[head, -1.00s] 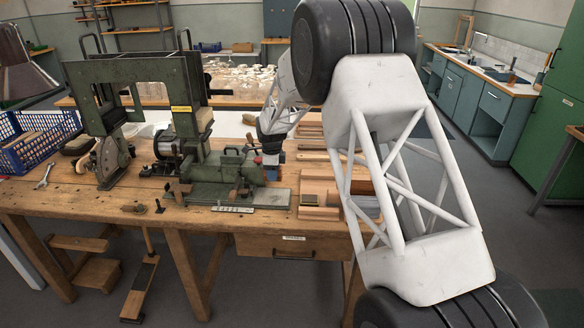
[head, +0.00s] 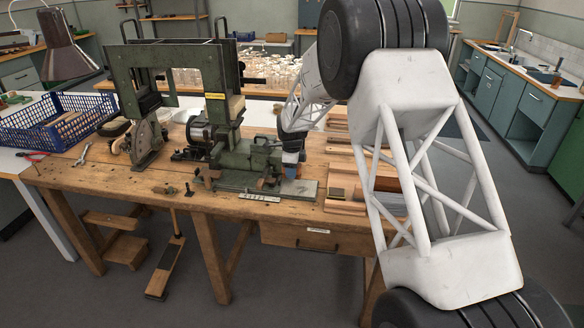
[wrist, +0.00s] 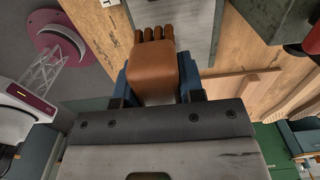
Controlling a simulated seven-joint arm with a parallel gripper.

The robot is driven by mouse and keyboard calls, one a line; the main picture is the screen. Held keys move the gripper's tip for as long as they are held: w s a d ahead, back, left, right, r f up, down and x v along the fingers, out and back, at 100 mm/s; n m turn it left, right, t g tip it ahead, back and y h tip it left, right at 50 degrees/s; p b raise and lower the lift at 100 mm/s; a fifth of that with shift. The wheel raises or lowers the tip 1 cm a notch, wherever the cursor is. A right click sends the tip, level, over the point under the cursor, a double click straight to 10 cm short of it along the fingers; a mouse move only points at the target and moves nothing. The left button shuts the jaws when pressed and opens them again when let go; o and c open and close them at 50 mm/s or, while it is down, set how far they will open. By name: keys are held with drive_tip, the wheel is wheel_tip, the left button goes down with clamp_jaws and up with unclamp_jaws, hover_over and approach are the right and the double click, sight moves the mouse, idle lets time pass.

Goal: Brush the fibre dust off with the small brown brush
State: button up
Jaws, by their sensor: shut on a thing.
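My gripper (wrist: 157,84) is shut on a brown block-like thing with several rounded lobes at its far end, which I take for the small brown brush (wrist: 153,66); it sits between the blue jaws in the wrist view. A grey metal plate (wrist: 190,28) lies beyond the brush in the wrist view. I cannot make out fibre dust in either view.
The wooden bench (head: 215,205) carries the machine, wooden pieces (head: 345,203) to its right, and pliers (head: 82,153) at left. A blue crate (head: 50,135) stands at the left end.

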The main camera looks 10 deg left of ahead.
sight(295, 190)
wheel_tip(295, 190, down, 6)
drive_tip(key=shift+r, duration=0.1)
drive_tip(key=shift+d, duration=0.25)
drive_tip(key=shift+d+f, duration=0.45)
drive_tip(key=shift+d, duration=0.35)
drive_tip(key=shift+c, duration=0.3)
drive_tip(key=shift+d+r, duration=0.1)
drive_tip(key=shift+d, duration=0.25)
drive_tip(key=shift+c, duration=0.4)
drive_tip(key=shift+d, duration=2.35)
drive_tip(key=shift+a+f, duration=0.2)
drive_tip(key=shift+a, duration=1.1)
drive_tip(key=shift+c, duration=0.3)
drive_tip(key=shift+a, duration=1.2)
drive_tip(key=shift+a+r, duration=0.2)
drive_tip(key=shift+a, duration=0.15)
drive_tip(key=shift+a+f, duration=0.2)
drive_tip(key=shift+a, duration=0.2)
drive_tip(key=shift+a+r, duration=0.2)
drive_tip(key=shift+a, duration=0.4)
drive_tip(key=shift+d+r, duration=0.1)
drive_tip(key=shift+r, duration=4)
